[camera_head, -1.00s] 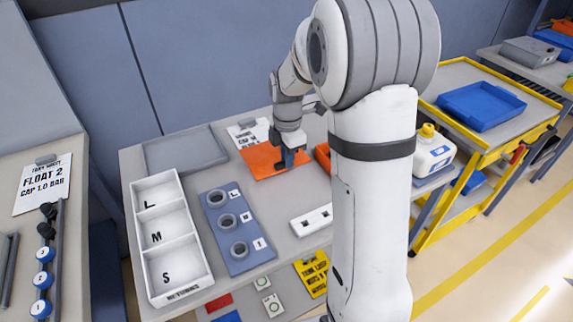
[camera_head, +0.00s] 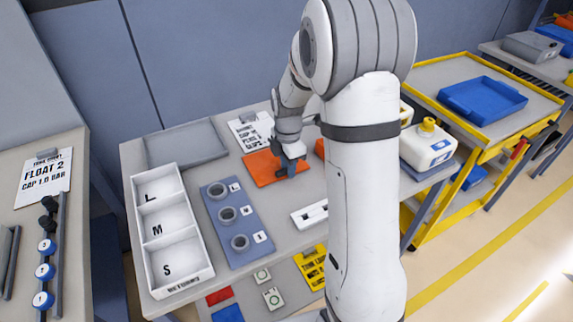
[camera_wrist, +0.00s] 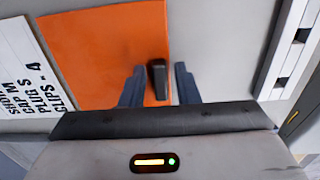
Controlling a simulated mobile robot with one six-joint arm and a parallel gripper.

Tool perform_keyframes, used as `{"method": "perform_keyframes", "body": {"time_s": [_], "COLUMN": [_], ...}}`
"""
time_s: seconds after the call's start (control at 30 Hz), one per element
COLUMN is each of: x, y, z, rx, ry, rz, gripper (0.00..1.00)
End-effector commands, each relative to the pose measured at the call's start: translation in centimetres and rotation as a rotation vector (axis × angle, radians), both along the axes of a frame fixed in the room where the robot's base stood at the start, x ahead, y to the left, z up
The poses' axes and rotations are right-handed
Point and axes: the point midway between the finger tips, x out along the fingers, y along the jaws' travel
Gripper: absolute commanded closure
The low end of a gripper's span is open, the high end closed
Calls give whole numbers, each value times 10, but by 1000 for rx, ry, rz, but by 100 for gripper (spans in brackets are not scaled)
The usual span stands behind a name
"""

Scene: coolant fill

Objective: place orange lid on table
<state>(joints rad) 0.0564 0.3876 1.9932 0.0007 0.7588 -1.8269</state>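The orange lid (camera_head: 262,168) is a flat orange panel that appears to lie on the grey table (camera_head: 275,218). In the wrist view the orange lid (camera_wrist: 100,45) fills the upper middle, with a dark upright handle (camera_wrist: 157,80) near its right edge. My gripper (camera_head: 288,168) is low over the lid's right side. In the wrist view my gripper (camera_wrist: 159,72) has its two fingers apart, one on each side of the handle, with a gap visible on both sides. Part of the lid is hidden by my gripper in the head view.
A white tray marked L, M, S (camera_head: 178,235) and a blue ring holder (camera_head: 233,232) stand to the left. A white printed card (camera_head: 247,130) lies behind the lid. A white slotted block (camera_head: 311,215) is in front. A white jug (camera_head: 428,148) stands right.

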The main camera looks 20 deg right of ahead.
Motion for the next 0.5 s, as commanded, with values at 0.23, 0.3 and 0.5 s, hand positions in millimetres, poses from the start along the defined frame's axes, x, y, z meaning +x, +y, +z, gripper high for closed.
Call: {"method": "perform_keyframes", "body": {"time_s": [0.23,0.3,0.5], "x": [0,0,1], "y": [0,0,-1], "z": [0,1,20], "rx": [0,0,0], "ry": [0,0,-4], "rz": [-1,-1,-1], "gripper": [64,64,64]}}
